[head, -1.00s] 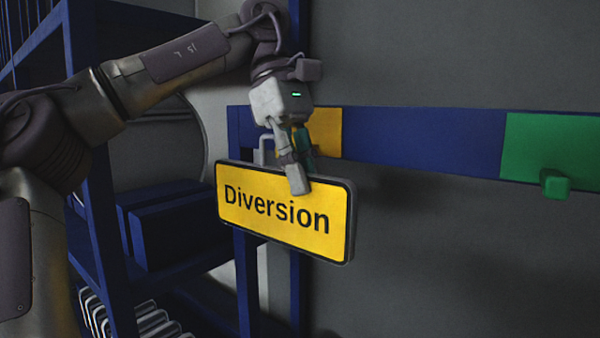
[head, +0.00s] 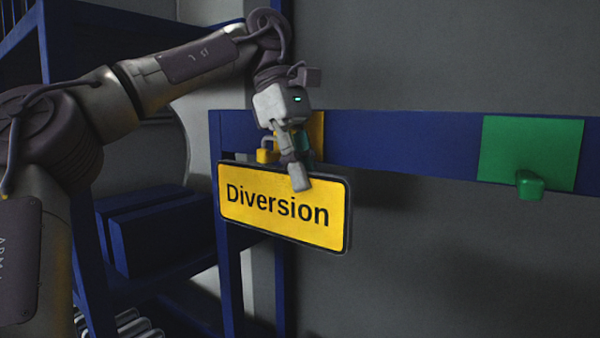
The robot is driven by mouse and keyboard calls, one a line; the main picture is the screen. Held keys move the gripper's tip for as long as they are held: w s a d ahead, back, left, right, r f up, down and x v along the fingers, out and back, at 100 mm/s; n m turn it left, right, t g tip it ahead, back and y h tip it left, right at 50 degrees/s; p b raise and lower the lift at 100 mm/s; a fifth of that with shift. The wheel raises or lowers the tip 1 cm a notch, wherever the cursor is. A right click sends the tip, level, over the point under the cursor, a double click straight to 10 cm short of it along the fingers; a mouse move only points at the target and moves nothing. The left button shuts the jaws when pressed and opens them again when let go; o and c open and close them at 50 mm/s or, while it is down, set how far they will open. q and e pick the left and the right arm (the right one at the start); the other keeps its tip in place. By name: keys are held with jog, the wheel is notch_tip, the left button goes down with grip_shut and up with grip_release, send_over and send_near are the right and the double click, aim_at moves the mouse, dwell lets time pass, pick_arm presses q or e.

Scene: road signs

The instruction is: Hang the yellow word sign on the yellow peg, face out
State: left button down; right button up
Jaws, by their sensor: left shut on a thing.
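The yellow word sign (head: 270,207), reading "Diversion" in black with a dark border, faces me and is nearly upright, tilted slightly down to the right. My left gripper (head: 298,170) is shut on its top edge, right of the middle. The yellow peg (head: 266,154) shows just above the sign's top edge, left of the gripper. A yellow panel (head: 318,128) on the blue rail is mostly hidden behind the gripper. I cannot tell whether the sign's hanger is around the peg or beside it. My right gripper is not in view.
The blue rail (head: 400,142) runs along the grey wall, with a green panel (head: 555,150) and green peg (head: 529,185) at the right. A blue shelf rack with blue boxes (head: 150,237) stands at the left. The space below the rail at right is clear.

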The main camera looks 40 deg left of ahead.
pick_arm(q)
jog(key=shift+f+b, duration=0.45)
jog(key=shift+f, duration=0.3)
dwell(0.3)
jog(key=c, duration=1.1)
grip_release()
